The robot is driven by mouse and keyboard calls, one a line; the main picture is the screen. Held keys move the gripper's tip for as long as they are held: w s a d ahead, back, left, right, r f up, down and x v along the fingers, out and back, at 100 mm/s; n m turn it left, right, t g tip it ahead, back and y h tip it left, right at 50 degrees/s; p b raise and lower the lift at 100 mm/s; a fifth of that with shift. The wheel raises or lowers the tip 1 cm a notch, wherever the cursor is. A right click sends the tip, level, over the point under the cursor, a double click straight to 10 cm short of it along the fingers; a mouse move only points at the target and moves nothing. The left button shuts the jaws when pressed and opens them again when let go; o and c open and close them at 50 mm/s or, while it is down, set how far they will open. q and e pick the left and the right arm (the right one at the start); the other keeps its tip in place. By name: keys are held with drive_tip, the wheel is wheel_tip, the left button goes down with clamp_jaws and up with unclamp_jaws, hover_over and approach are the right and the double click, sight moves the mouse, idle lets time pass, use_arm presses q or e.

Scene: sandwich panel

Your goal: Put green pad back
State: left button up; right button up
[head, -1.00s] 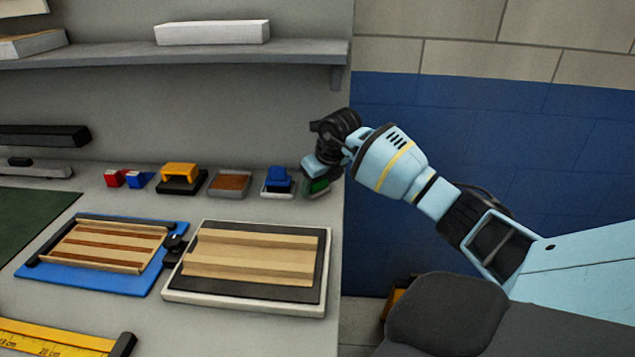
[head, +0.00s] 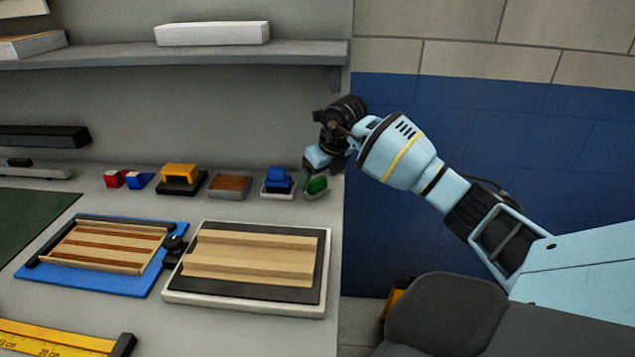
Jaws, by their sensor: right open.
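The green pad (head: 317,184) sits in a small grey tray (head: 310,195) at the right end of the row at the back of the bench. My right gripper (head: 318,162) is just above and behind the pad, open and clear of it. Its fingers are small and partly hidden by its own body. My left gripper is not in view.
Left of the pad stand a blue block (head: 279,180) in a tray, a brown pad (head: 230,183) in a tray and a yellow block (head: 180,172) on a black base. Two striped wooden panels lie in front, on a blue board (head: 100,283) and a white-framed board (head: 245,304). A shelf (head: 200,52) runs above.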

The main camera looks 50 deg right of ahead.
drive_tip(key=shift+v, duration=2.05)
drive_tip(key=shift+a+f, duration=0.1)
